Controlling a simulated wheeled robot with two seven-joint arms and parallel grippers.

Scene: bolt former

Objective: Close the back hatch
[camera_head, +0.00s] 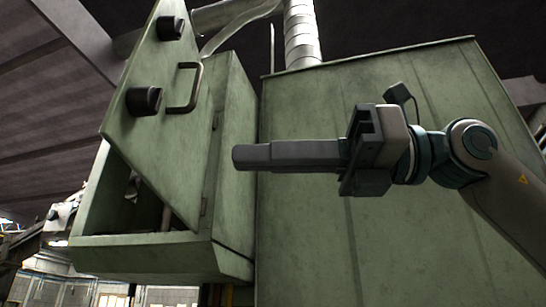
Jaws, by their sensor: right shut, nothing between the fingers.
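The back hatch (165,105) is a green metal door with two black round knobs and a grey bar handle (185,88). It stands ajar on a green box-shaped housing (150,255), with hinges along its right edge. An opening shows below and behind the door, with dim parts inside. My right gripper (240,157) comes in from the right and points left. It is shut and empty, with its tips just right of the hatch's hinge side, in front of the housing's side wall in the picture. Whether it touches the wall I cannot tell. My left gripper is not in view.
A large green machine cabinet (320,230) fills the middle and right behind my right arm. A silver duct (301,35) and a curved pipe (232,16) rise above. Open space shows to the left of the hatch.

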